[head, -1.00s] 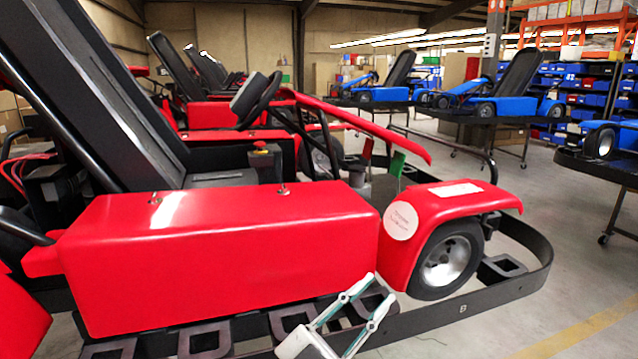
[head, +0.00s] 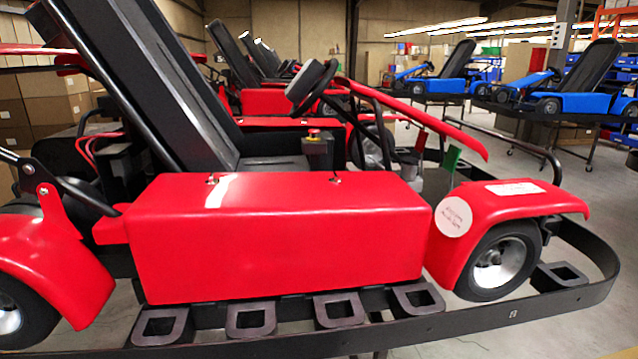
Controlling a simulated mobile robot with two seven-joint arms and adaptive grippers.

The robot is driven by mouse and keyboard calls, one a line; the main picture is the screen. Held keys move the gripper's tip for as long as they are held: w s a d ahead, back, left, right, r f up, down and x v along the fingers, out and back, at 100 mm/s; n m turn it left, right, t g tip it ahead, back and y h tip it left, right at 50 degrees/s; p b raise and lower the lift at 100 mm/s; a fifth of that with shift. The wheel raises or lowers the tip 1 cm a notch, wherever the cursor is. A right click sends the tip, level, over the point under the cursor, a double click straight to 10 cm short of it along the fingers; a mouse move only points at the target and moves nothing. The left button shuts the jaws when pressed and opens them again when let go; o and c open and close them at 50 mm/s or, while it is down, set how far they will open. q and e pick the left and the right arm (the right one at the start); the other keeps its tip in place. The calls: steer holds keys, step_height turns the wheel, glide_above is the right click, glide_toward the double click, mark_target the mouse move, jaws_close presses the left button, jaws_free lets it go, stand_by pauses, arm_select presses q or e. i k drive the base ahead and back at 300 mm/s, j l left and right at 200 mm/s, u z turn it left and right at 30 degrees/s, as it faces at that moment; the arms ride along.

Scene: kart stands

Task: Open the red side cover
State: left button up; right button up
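The red side cover (head: 285,240) is a long red box-shaped panel on the near side of the kart, between the front and rear wheels. It looks closed. Two small metal latches (head: 335,178) (head: 211,180) stand on its top edge, with a white strip beside the left one. Neither of my grippers shows in the head view now.
The kart's black bumper rail (head: 480,317) with several square brackets runs below the cover. A red front fender (head: 510,203) with a round white label is at right, a red rear fender (head: 55,255) at left. Blue karts (head: 563,105) stand far back right.

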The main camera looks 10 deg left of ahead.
mark_target(245, 234)
steer(key=k+j, duration=0.1)
steer(key=j, duration=0.75)
steer(key=k+j, duration=0.1)
steer(key=j, duration=0.75)
steer(key=k+j+u, duration=0.1)
steer(key=j, duration=0.75)
